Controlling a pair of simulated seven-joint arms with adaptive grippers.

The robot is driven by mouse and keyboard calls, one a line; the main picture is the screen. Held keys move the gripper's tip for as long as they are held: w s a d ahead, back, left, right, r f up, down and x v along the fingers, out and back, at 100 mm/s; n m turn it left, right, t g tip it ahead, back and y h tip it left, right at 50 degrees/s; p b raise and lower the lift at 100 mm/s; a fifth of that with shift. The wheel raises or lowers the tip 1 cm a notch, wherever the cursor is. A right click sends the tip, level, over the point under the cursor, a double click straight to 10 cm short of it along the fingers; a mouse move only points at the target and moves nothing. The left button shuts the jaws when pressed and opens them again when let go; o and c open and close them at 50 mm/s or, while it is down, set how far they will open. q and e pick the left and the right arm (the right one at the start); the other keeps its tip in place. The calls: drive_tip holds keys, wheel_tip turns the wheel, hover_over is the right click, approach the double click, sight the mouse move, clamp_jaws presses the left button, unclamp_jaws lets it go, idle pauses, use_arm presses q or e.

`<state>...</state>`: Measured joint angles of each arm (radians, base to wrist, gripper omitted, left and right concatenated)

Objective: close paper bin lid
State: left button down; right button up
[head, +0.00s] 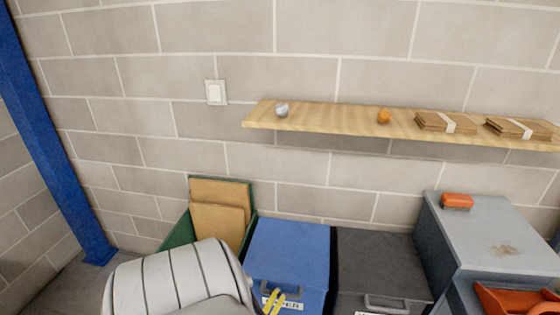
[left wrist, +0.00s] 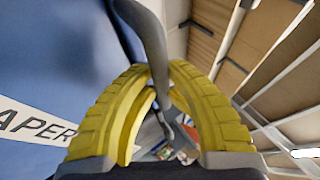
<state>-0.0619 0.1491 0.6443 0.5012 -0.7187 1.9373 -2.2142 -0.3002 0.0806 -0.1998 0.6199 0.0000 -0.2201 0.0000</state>
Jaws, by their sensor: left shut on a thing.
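The paper bin (head: 300,303) is blue and stands at the bottom middle of the head view, with a white label partly hidden by my gripper. Its blue lid (head: 290,246) lies over the top; I cannot tell if a small gap is left at its front edge. My left gripper (head: 272,300) has yellow fingers and is at the front of the bin. In the left wrist view its fingers (left wrist: 158,72) are shut around a grey bar handle (left wrist: 154,40), beside the blue face with the label (left wrist: 35,125). My right gripper is not in view.
A dark bin (head: 378,262) with a grey handle stands right beside the blue one. A green bin (head: 182,235) holding cardboard is behind on the left. A grey cabinet (head: 480,235) carries an orange item (head: 457,201). A wooden shelf (head: 345,119) hangs above.

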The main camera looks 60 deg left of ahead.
use_arm(q)
drive_tip(key=c, duration=1.6)
unclamp_jaws()
drive_tip(key=shift+a+f, duration=0.2)
drive_tip(key=shift+f, duration=0.05)
drive_tip(key=shift+c, duration=0.2)
drive_tip(key=shift+d, duration=0.1)
drive_tip(key=s+d+f, duration=0.1)
drive_tip(key=s+d, duration=0.5)
drive_tip(key=s, duration=0.7)
drive_tip(key=shift+f, duration=0.2)
drive_tip(key=shift+s+d, duration=0.1)
drive_tip(key=shift+d, duration=0.05)
